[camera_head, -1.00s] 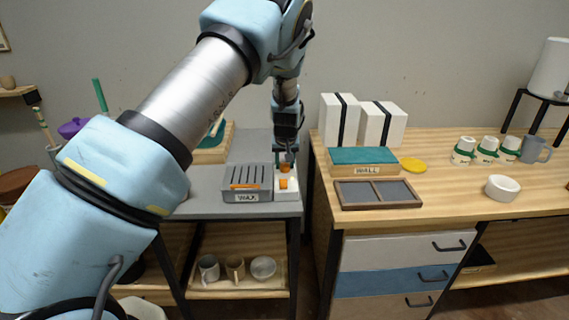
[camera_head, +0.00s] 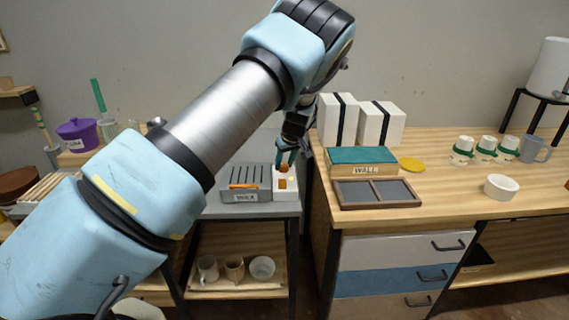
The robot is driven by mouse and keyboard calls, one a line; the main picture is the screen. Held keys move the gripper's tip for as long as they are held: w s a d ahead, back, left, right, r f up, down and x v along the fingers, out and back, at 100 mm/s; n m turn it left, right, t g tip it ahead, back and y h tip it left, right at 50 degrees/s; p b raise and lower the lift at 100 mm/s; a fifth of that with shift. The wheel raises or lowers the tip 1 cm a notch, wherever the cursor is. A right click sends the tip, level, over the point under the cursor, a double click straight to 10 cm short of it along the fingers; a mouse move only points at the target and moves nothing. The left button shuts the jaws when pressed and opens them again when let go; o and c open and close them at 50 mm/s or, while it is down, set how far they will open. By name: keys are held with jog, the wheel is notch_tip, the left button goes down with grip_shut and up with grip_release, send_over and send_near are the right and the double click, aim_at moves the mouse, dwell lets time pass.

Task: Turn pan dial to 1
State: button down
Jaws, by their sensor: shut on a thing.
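A small white unit (camera_head: 285,194) stands at the right end of the grey table, beside the grey slotted box marked WAX. It bears orange parts; the nearer orange piece (camera_head: 282,184) shows on its front side. My gripper (camera_head: 286,164) reaches down over the unit with green-tipped fingers. It is shut on the farther orange part, which looks like the dial (camera_head: 284,169). The fingers partly hide this part. Its pointer and any numbers are too small to read.
The WAX box (camera_head: 246,184) with an orange stick lies just left of the unit. To the right, the wooden counter (camera_head: 440,190) holds a WALL box (camera_head: 362,160), a two-part dark tray (camera_head: 377,193) and several cups. White blocks (camera_head: 381,123) stand behind.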

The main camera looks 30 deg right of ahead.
jog(key=shift+c, duration=2.2)
grip_release()
jog(key=b+v, duration=0.3)
jog(key=v, duration=0.7)
jog(key=shift+r, duration=0.4)
jog(key=shift+s, duration=0.15)
